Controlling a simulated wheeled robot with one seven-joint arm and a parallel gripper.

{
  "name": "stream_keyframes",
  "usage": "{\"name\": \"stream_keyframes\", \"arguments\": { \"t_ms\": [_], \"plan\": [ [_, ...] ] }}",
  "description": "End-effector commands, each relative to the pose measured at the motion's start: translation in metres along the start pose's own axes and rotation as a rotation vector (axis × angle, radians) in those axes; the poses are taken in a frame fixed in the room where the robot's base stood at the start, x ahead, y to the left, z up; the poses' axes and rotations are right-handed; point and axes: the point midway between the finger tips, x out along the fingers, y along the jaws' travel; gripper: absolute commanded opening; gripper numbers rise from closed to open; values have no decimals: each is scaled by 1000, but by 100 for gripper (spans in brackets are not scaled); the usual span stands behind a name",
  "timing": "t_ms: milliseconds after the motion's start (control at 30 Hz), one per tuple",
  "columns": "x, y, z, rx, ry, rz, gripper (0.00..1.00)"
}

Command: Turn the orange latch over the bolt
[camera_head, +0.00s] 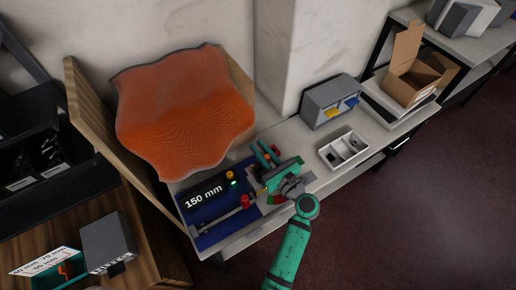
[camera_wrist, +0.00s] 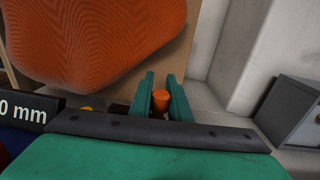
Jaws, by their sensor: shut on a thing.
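My gripper (camera_head: 266,152) reaches over the right part of the blue-based fixture (camera_head: 213,239) in the head view. In the wrist view its two green fingers (camera_wrist: 161,98) point away from the camera with a small orange, rounded piece between them. This piece, which looks like part of the orange latch (camera_wrist: 160,101), is held by the fingers. Most of the latch is hidden behind my gripper. A thin grey rod (camera_head: 222,216) with a red end piece (camera_head: 245,201) lies along the fixture. I cannot tell whether it is the bolt, nor how the latch sits relative to the bolt.
A "150 mm" label (camera_head: 203,195) and a yellow knob (camera_head: 230,175) are left of my gripper. A large wavy orange sheet (camera_head: 185,110) leans behind the fixture. A compartment tray (camera_head: 343,150) and grey bin (camera_head: 331,101) stand to the right.

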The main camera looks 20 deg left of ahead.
Motion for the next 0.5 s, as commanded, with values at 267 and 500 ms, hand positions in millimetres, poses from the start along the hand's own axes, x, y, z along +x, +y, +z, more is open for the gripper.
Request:
{"name": "stream_keyframes", "arguments": {
  "t_ms": [267,500],
  "plan": [
    [-13,-3,-1,1,1,-213,0],
    [-21,-6,0,0,0,-359,0]
  ]
}}
